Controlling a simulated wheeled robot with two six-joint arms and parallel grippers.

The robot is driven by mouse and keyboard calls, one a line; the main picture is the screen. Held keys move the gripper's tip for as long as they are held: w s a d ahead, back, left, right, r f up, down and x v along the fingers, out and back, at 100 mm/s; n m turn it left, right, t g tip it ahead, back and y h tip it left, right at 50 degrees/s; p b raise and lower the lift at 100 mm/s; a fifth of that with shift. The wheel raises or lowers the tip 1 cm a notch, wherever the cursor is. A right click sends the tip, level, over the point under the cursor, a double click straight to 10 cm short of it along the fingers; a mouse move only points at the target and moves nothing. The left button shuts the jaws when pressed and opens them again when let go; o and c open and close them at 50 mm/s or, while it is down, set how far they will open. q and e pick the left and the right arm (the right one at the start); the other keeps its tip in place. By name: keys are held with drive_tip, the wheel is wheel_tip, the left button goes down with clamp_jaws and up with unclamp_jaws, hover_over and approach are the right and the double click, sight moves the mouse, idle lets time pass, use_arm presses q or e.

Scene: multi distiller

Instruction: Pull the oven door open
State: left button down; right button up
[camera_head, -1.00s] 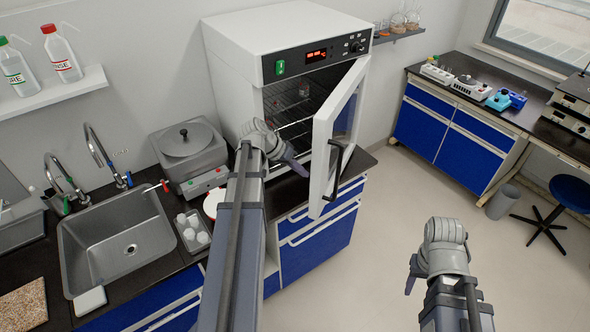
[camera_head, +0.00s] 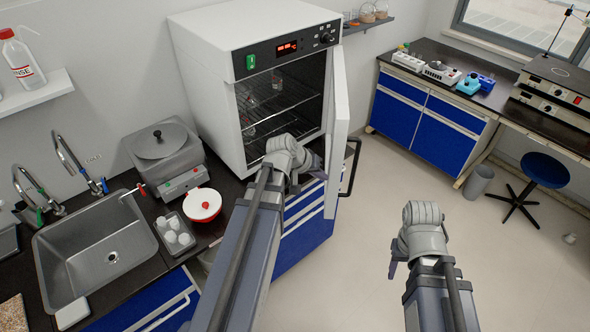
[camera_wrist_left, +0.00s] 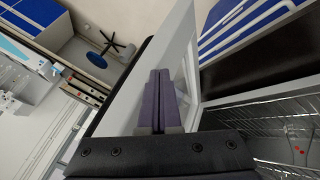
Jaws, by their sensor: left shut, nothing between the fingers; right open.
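The white oven (camera_head: 250,75) stands on the black counter with its door (camera_head: 338,120) swung wide open, roughly straight out from the front. The black door handle (camera_head: 350,168) is on the door's outer side. My left gripper (camera_head: 314,168) is shut and empty on the inner side of the door, in front of the opening. In the left wrist view its closed purple fingers (camera_wrist_left: 160,98) lie by the pale door frame (camera_wrist_left: 190,62); I cannot tell whether they touch. My right gripper (camera_head: 393,268) is open and empty, low over the floor.
A grey lidded bath (camera_head: 163,155), a red-and-white round container (camera_head: 203,205), a tray of white cups (camera_head: 174,236) and a sink (camera_head: 98,250) are left of the oven. Blue cabinets (camera_head: 425,120), a bin (camera_head: 476,181) and a stool (camera_head: 543,170) stand right. Floor between is clear.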

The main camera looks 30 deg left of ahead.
use_arm(q)
drive_tip(key=w+d, duration=1.2)
drive_tip(key=d, duration=0.3)
drive_tip(key=w+d, duration=1.3)
drive_tip(key=d, duration=0.2)
drive_tip(key=shift+w+d, duration=0.25)
drive_tip(key=shift+d, duration=0.05)
drive_tip(key=s+d+r+p, duration=0.2)
drive_tip(key=s+r+p, duration=0.6)
drive_tip(key=s, duration=0.1)
drive_tip(key=shift+s, duration=0.15)
use_arm(e)
wheel_tip(320, 180, up, 8)
drive_tip(key=shift+s+d, duration=0.25)
drive_tip(key=shift+d, duration=0.05)
